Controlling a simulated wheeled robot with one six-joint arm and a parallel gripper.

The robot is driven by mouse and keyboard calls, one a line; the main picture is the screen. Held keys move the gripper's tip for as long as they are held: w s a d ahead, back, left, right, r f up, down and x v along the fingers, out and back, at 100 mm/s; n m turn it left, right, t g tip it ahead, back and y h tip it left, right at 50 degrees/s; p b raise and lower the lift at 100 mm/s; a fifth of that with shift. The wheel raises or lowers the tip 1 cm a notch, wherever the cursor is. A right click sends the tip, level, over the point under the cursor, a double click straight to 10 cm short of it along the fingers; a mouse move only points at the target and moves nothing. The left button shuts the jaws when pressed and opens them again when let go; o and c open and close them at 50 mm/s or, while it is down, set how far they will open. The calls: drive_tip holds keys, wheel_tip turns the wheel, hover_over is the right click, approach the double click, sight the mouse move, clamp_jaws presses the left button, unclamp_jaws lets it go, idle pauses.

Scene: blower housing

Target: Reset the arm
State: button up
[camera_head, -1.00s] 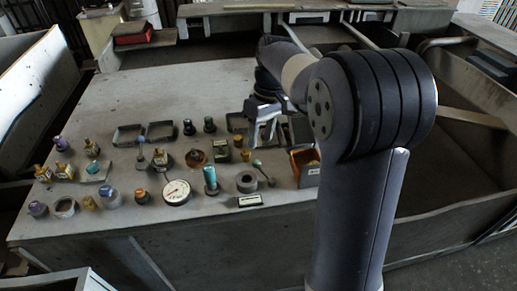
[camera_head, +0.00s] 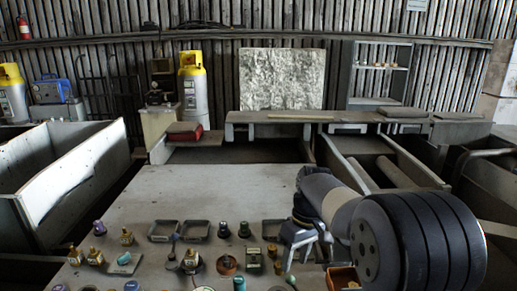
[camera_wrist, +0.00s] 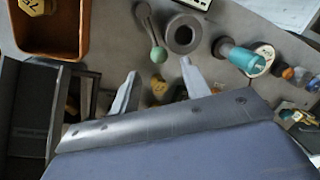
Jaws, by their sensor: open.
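My gripper (camera_head: 302,246) is over the right part of the grey worktable (camera_head: 200,185) in the head view, with my arm reaching in from the right. In the wrist view, my gripper's two fingers (camera_wrist: 158,80) stand apart with nothing held between them. Beyond the fingertips lie a grey ring (camera_wrist: 182,35), a green-balled lever (camera_wrist: 157,52) and a teal-topped cylinder (camera_wrist: 240,57). My forearm hides part of the table's right side.
Small fittings and several square frames (camera_head: 164,231) crowd the table's near half. An orange-brown bin (camera_head: 343,277) is close to my arm. The table's far half is clear. A raised shelf (camera_head: 280,117) borders the back, and a grey-walled bin (camera_head: 60,180) stands left.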

sight(291, 276)
drive_tip(key=f, duration=0.5)
drive_tip(key=shift+s+a+f, duration=0.3)
drive_tip(key=shift+a, duration=0.1)
drive_tip(key=shift+r, duration=0.1)
wheel_tip(291, 276, up, 10)
drive_tip(key=w+d, duration=0.1)
drive_tip(key=d, duration=0.1)
drive_tip(key=f, duration=0.3)
drive_tip(key=a+f, duration=0.1)
drive_tip(key=f, duration=0.3)
drive_tip(key=s+a+f, duration=0.1)
drive_tip(key=f, duration=0.2)
drive_tip(key=shift+f, duration=0.25)
drive_tip(key=shift+w+d+r+m+b, duration=0.15)
drive_tip(key=shift+d+m, duration=0.15)
drive_tip(key=shift+m, duration=0.35)
drive_tip(key=shift+w+d+r+m+b, duration=0.15)
drive_tip(key=shift+d+m, duration=0.1)
drive_tip(key=shift+m, duration=0.4)
